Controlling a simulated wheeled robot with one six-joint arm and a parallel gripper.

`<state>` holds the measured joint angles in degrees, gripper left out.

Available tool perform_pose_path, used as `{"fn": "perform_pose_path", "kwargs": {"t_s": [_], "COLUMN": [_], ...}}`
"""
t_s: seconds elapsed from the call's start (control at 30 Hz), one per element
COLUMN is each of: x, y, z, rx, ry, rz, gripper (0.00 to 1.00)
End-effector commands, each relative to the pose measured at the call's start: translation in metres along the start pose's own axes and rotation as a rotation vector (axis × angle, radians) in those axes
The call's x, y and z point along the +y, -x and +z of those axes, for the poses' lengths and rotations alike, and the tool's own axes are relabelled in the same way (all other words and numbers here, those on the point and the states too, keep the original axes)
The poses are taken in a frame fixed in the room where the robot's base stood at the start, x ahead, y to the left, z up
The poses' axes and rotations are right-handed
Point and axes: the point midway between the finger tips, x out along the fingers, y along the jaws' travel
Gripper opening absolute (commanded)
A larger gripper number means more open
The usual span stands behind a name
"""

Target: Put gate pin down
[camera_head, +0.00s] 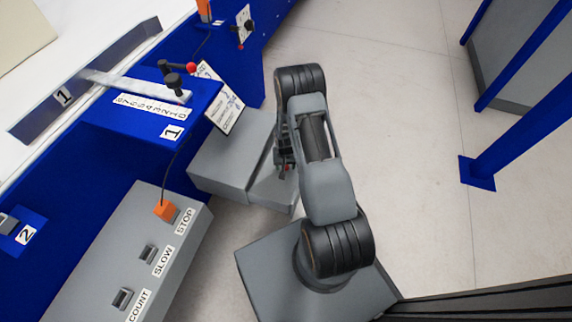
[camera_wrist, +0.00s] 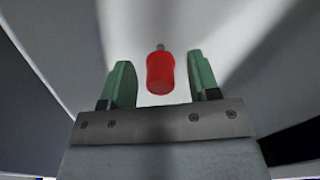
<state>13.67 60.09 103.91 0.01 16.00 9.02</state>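A small red cylinder with a grey metal tip, which looks like the gate pin (camera_wrist: 160,74), shows in the wrist view between the two green fingers of my gripper (camera_wrist: 161,84). A gap shows on each side of it, so the fingers stand open and do not visibly touch it. A pale grey surface lies behind it. In the head view a bit of red (camera_head: 287,167) shows beside my gripper (camera_head: 283,158), low over a grey box. The arm hides most of the gripper there, and I cannot tell what the pin rests on.
A blue machine with a grey bar (camera_head: 130,84), a red-knobbed black lever (camera_head: 180,77) and a number scale stands at left. A grey control panel (camera_head: 120,262) carries STOP, SLOW and COUNT switches. A blue post (camera_head: 520,110) stands at right. Floor between is clear.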

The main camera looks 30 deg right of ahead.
Motion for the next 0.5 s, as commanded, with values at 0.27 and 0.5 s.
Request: {"fn": "perform_pose_path", "kwargs": {"t_s": [0.27,0.5], "x": [0.0,0.0], "y": [0.005,0.046], "z": [0.0,-0.001], "rx": [0.0,0.003], "ry": [0.0,0.0], "rz": [0.0,0.0], "gripper": [0.55,0.55]}}
